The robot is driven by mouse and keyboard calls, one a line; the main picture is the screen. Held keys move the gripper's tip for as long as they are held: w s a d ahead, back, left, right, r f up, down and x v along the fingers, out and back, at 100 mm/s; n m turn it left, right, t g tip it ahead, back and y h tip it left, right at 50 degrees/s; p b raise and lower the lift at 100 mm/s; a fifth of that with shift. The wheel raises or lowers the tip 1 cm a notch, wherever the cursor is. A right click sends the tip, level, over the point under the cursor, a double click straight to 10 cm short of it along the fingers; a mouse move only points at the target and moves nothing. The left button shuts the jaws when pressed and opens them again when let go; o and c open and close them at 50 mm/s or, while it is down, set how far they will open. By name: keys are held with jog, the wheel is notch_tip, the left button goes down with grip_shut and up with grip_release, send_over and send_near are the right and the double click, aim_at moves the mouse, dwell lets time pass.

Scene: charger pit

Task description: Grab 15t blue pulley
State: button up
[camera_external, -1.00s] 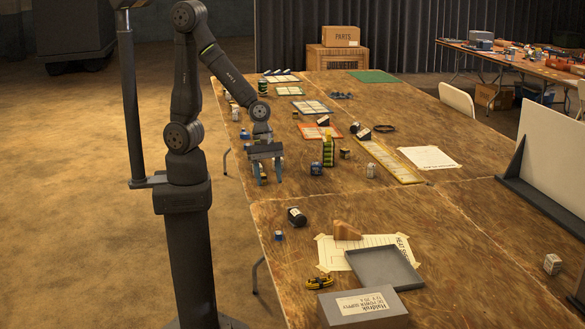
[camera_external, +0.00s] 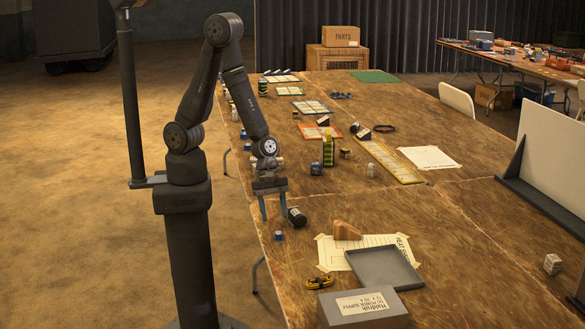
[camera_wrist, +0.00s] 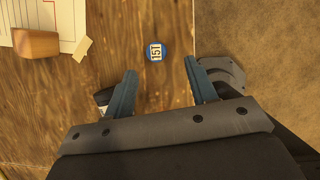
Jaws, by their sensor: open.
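The blue pulley (camera_wrist: 156,51) lies on the table in the wrist view, with a white label reading 15T on top. In the external view it is a small blue and white piece (camera_external: 278,236) near the table's left edge. My gripper (camera_wrist: 161,65) is open and empty, with its two blue fingers apart. In the wrist view the pulley shows just beyond the fingertips, roughly centred between them. In the external view my gripper (camera_external: 275,218) hangs above the table, a little above and behind the pulley.
A black cylinder (camera_external: 297,216) lies right beside my gripper. A wooden block (camera_external: 346,231) sits on a taped paper sheet (camera_external: 335,252). A grey tray (camera_external: 384,270), a yellow-black item (camera_external: 319,281) and a grey box (camera_external: 362,307) stand nearer. The table's left edge is close.

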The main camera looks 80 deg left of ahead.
aim_at(279, 233)
jog(key=shift+w+a+x, duration=0.1)
jog(key=shift+x, duration=1.4)
jog(key=shift+w+a+x, duration=0.1)
jog(key=shift+w+x, duration=0.05)
jog(key=shift+x, duration=1.3)
jog(key=shift+f, duration=0.1)
jog(key=c, duration=1.1)
jog(key=shift+o, duration=0.2)
jog(key=shift+r, duration=0.25)
jog(key=shift+r, duration=0.75)
jog(key=r, duration=0.1)
jog(key=s+r, duration=0.1)
jog(key=shift+d+r, duration=0.15)
jog(key=shift+r, duration=0.25)
jog(key=s+d+r, duration=0.2)
jog(key=s+r, duration=0.4)
jog(key=s, duration=0.4)
jog(key=shift+s+d, duration=0.15)
jog(key=shift+d, duration=0.1)
